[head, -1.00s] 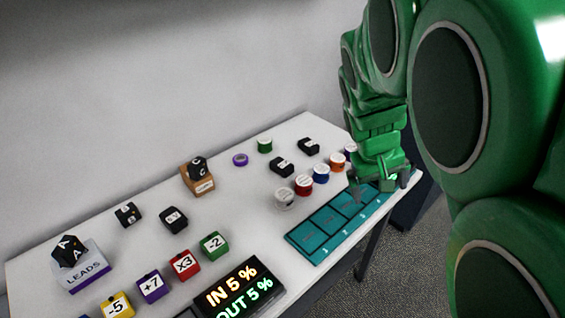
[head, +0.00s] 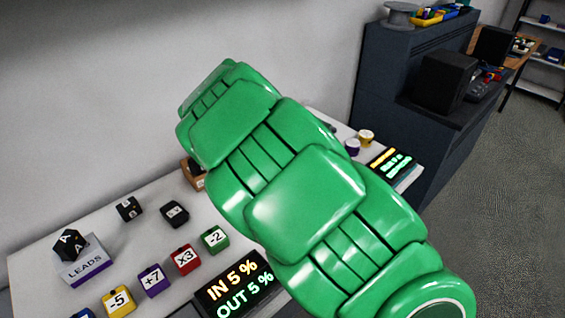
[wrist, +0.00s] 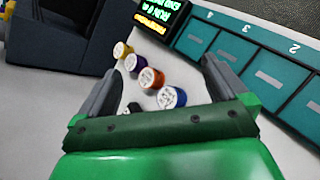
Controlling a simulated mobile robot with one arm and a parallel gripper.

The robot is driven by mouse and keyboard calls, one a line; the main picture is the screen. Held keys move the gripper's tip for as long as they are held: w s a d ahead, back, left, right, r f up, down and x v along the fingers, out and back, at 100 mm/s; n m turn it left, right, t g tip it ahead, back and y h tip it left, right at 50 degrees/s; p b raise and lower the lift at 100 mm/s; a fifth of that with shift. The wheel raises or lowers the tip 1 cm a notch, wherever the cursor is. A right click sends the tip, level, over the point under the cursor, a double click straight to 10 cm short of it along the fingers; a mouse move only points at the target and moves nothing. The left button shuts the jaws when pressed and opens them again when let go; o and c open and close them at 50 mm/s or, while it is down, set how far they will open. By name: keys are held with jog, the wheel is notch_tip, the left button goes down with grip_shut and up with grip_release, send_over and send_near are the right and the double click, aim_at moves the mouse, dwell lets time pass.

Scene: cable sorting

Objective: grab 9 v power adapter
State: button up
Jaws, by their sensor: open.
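No label reading 9 V can be made out, so I cannot tell which thing is the power adapter. In the head view, two small black blocks (head: 129,208) (head: 174,214) lie on the white table; their markings are too small to read. In the wrist view a small dark thing (wrist: 133,107) shows low between my fingers, mostly hidden behind my gripper's palm. My gripper (wrist: 163,70) is open above the table with nothing held. In the head view my green arm hides the gripper and the middle of the table.
Purple, orange and blue spools (wrist: 171,97) stand in a row ahead of my gripper. A teal numbered tray (wrist: 268,78) and a lit display (wrist: 163,14) lie beyond. Number cubes (head: 152,282) and a LEADS stand (head: 85,268) are at the left. A dark cabinet (head: 385,85) stands behind.

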jog(key=w+a+f+n+t, duration=0.1)
jog(key=a+f+n, duration=0.3)
jog(key=a, duration=0.3)
jog(key=w+a+f+n+t, duration=0.1)
jog(key=a+f+n+t, duration=0.1)
jog(key=a+f+n, duration=0.2)
jog(key=w+a+f+n+t+y, duration=0.1)
jog(key=a+f+n, duration=0.3)
jog(key=a, duration=0.5)
jog(key=shift+w+a+f+t, duration=0.4)
jog(key=shift+w+f+t, duration=0.15)
jog(key=shift+t, duration=0.15)
jog(key=shift+x, duration=3.85)
jog(key=shift+a+f, duration=0.1)
jog(key=shift+f, duration=0.05)
jog(key=shift+c, duration=0.2)
jog(key=c, duration=0.9)
